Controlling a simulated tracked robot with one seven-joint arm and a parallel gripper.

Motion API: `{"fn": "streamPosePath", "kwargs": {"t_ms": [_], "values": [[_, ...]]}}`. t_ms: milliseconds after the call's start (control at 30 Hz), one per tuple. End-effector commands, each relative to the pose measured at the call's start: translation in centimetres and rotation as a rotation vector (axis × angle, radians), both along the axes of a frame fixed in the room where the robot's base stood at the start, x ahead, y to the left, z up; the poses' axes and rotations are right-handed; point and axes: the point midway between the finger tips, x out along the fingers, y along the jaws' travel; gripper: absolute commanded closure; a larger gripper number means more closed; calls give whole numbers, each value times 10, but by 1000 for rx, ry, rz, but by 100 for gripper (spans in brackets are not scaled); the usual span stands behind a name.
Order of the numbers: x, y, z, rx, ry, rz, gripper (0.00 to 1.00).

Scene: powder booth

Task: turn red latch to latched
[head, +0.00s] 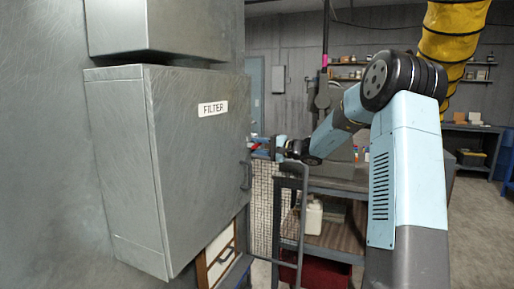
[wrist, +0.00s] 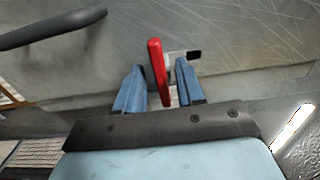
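The red latch (wrist: 157,70) shows in the wrist view as a narrow bar on the scratched grey metal panel. It runs nearly up and down in the picture, slightly tilted. A small pale plate with a dark slot (wrist: 193,54) lies just right of it. My gripper (wrist: 161,68) is open, with one blue finger on each side of the latch. A gap shows left of the latch; the right finger is closer to it, and I cannot tell whether it touches. In the head view my gripper (head: 272,149) is at the filter cabinet's right edge, by a small red patch (head: 254,147).
The grey cabinet (head: 190,165) labelled FILTER fills the left of the head view. Its dark handle (head: 246,175) also shows in the wrist view (wrist: 55,28), left of the latch. A mesh panel (head: 262,210) and a workbench (head: 335,178) stand below and beside my arm.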

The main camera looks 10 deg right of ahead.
Motion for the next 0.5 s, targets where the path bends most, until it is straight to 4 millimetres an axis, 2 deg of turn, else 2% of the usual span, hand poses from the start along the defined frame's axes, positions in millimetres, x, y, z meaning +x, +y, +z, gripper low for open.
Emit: {"fn": "streamPosePath", "kwargs": {"t_ms": [133,400,500], "values": [[4,7,0,0,0,2,62],[5,8,0,0,0,2,62],[5,8,0,0,0,2,69]]}}
